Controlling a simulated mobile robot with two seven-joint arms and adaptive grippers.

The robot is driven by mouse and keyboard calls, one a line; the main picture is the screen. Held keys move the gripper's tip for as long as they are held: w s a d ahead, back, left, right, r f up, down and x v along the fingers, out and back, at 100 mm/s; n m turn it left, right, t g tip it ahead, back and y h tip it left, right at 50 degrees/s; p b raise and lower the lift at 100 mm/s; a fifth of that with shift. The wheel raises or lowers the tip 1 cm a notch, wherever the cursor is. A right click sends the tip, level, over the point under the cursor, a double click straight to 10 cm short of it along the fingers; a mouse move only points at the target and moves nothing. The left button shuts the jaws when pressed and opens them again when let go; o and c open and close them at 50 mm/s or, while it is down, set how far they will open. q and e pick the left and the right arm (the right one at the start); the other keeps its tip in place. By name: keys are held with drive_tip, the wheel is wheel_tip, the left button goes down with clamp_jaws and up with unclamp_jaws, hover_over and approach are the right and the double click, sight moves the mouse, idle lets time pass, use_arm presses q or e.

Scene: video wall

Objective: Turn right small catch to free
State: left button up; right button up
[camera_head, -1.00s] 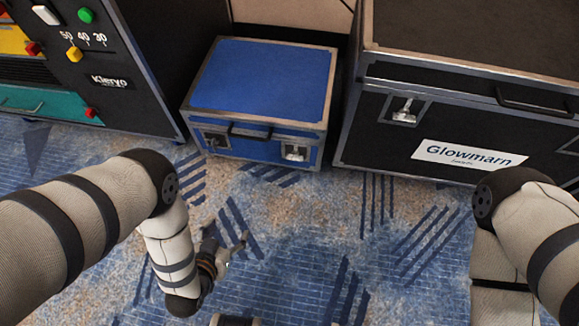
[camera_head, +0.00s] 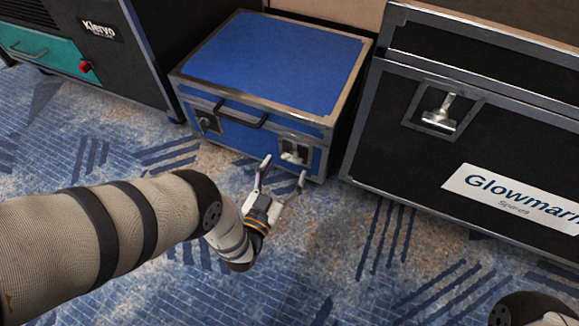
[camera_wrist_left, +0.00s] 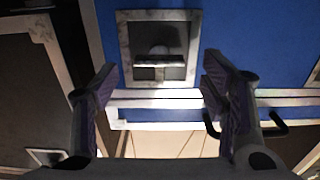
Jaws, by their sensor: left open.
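The small blue case (camera_head: 272,62) with metal edging stands on the floor. Its right small catch (camera_head: 295,152) is a silver piece in a recessed plate, low on the front face. My left gripper (camera_head: 284,171) is open and empty, just in front of that catch, its fingertips pointing toward it. In the left wrist view, the catch (camera_wrist_left: 160,60) shows as a bar across its square metal plate, ahead of and between the two open fingers (camera_wrist_left: 160,95). No contact is visible. My right gripper is out of view.
The small case's left catch (camera_head: 208,122) and black handle (camera_head: 240,113) are left of the right catch. A large black case (camera_head: 395,130) with its own catch (camera_head: 439,114) stands close on the right. A black cabinet (camera_head: 140,60) stands left. Carpet (camera_head: 330,240) in front is clear.

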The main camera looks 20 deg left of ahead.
sight(292, 157)
use_arm(q)
drive_tip(key=shift+w+b, duration=0.3)
drive_tip(key=shift+w, duration=0.85)
drive_tip(key=c, duration=1.2)
drive_tip(key=shift+o, duration=0.3)
drive_tip(key=shift+n, duration=0.4)
drive_tip(key=shift+n+b, duration=0.8)
drive_tip(key=shift+n, duration=7.9)
